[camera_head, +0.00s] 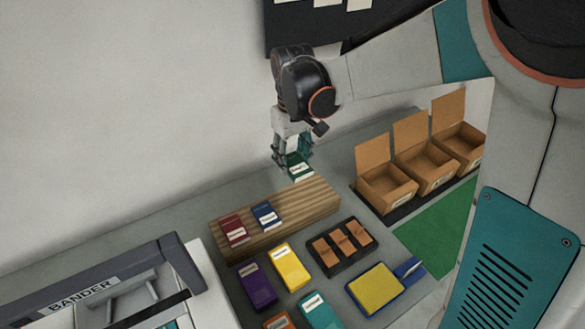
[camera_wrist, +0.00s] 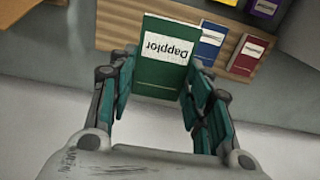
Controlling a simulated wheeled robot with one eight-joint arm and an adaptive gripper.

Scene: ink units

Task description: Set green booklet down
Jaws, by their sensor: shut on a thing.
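The green booklet (camera_head: 299,169) is in my gripper (camera_head: 292,156), at the far right part of the wooden block (camera_head: 290,206). In the wrist view the green booklet (camera_wrist: 166,42) stands between the two fingers of my gripper (camera_wrist: 160,82), its white label showing upside down. The wooden block (camera_wrist: 116,26) shows behind it there. Whether the booklet's lower edge touches the block I cannot tell. A red booklet (camera_head: 233,230) and a blue booklet (camera_head: 266,214) sit on the block to its left; both also show in the wrist view.
Open cardboard boxes (camera_head: 388,190) stand to the right on a dark strip. A black tray (camera_head: 341,249) with brown pieces, purple (camera_head: 256,287) and yellow (camera_head: 291,267) boxes lie in front of the block. A grey machine marked BANDER (camera_head: 90,290) is at lower left.

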